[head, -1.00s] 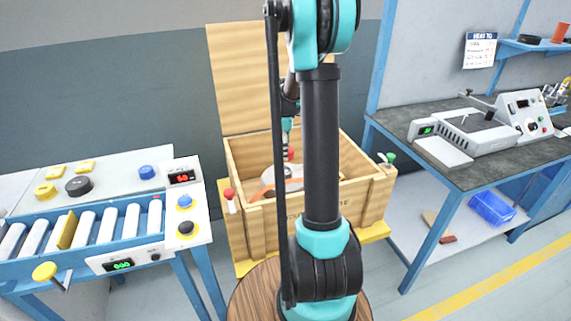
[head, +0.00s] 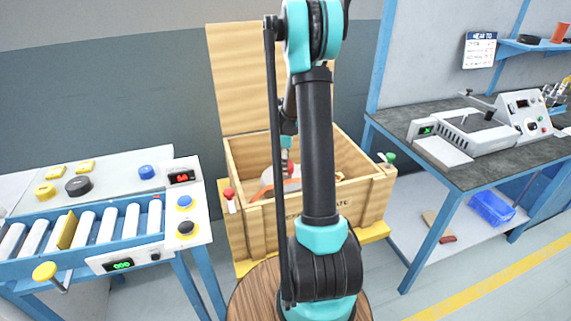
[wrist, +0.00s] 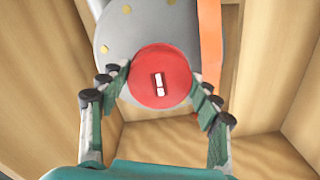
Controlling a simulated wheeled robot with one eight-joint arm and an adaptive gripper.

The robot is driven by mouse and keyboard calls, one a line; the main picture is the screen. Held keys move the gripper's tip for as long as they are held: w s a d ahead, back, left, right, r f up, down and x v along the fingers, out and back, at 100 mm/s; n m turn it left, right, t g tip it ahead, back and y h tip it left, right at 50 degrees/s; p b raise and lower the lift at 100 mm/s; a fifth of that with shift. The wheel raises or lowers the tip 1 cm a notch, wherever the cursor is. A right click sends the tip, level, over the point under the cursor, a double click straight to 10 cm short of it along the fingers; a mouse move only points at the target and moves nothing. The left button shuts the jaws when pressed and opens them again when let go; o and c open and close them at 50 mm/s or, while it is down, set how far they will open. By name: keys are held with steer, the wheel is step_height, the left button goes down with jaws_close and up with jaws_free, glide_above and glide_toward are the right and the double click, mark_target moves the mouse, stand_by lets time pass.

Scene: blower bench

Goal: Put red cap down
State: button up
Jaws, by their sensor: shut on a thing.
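The red cap (wrist: 160,76) is a round disc with a white mark on its top. In the wrist view it sits between the two fingers of my gripper (wrist: 160,88), which is shut on it. Behind the cap is a grey rounded body (wrist: 128,22) with gold dots, the blower, with an orange strip (wrist: 210,50) beside it. In the head view my gripper (head: 287,160) reaches down into the wooden crate (head: 285,222), and the blower's orange and grey parts (head: 266,184) show partly behind my arm. I cannot tell whether the cap touches the blower.
The crate's wooden walls (wrist: 262,70) stand close around my gripper, and its lid (head: 238,80) is raised at the back. A red-topped bottle (head: 230,200) and a green knob (head: 388,158) are at the crate's sides. A roller bench (head: 100,215) stands left, a workbench (head: 455,180) right.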

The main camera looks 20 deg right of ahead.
steer(key=shift+f, duration=0.45)
steer(key=o, duration=0.9)
steer(key=shift+r, duration=0.1)
step_height(320, 180, up, 13)
steer(key=shift+r, duration=0.1)
steer(key=shift+s, duration=0.1)
